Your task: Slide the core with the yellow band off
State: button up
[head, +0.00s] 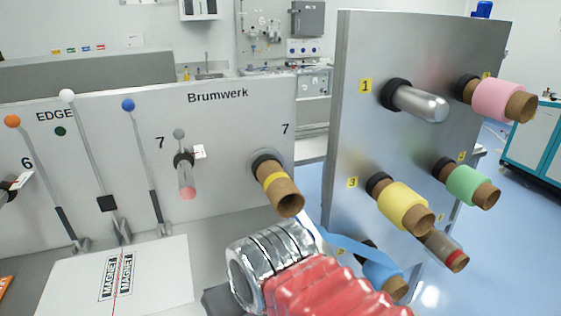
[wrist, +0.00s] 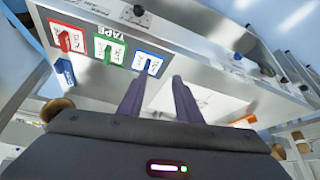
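The brown cardboard core with the yellow band (head: 283,194) sits on a spindle on the grey Brumwerk panel, beside the right-hand 7, in the head view. Its open end points out toward the camera and slightly down. In the wrist view my gripper (wrist: 157,82) shows two dark fingers spread apart with nothing between them. The fingers point toward a panel with coloured tape squares. The gripper does not show clearly in the head view, and I cannot identify the banded core in the wrist view.
A grey stand (head: 345,110) on the right carries several rolls, including a yellow roll (head: 402,204), a pink roll (head: 495,99) and a green roll (head: 467,184). A bare spindle (head: 420,103) sits by label 1. Levers stand left; a white MAGNET sheet (head: 75,270) lies at lower left.

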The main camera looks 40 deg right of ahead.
jog(key=o, duration=0.3)
jog(key=shift+w+d+r, duration=0.1)
jog(key=shift+w+r, duration=0.1)
jog(key=shift+o, duration=0.9)
jog(key=shift+w+d+r, duration=0.15)
jog(key=shift+w+r, duration=0.05)
jog(key=shift+w, duration=0.05)
jog(key=o, duration=1)
jog(key=shift+m+g+h, duration=0.3)
jog(key=shift+m+h, duration=0.4)
jog(key=shift+h, duration=0.1)
jog(key=w+d+r, duration=0.2)
jog(key=w+d, duration=0.1)
jog(key=w, duration=0.1)
jog(key=w+d+r, duration=0.6)
jog(key=w+d, duration=0.1)
jog(key=shift+w, duration=0.35)
notch_tip(320, 180, up, 2)
jog(key=m+g+h, duration=0.1)
send_over(281, 190)
jog(key=shift+s+d+r, duration=0.1)
jog(key=shift+s+r, duration=0.1)
jog(key=shift+f, duration=0.1)
jog(key=x, duration=1.3)
jog(key=shift+w+f, duration=0.15)
jog(key=shift+f, duration=0.1)
jog(key=c, duration=1.4)
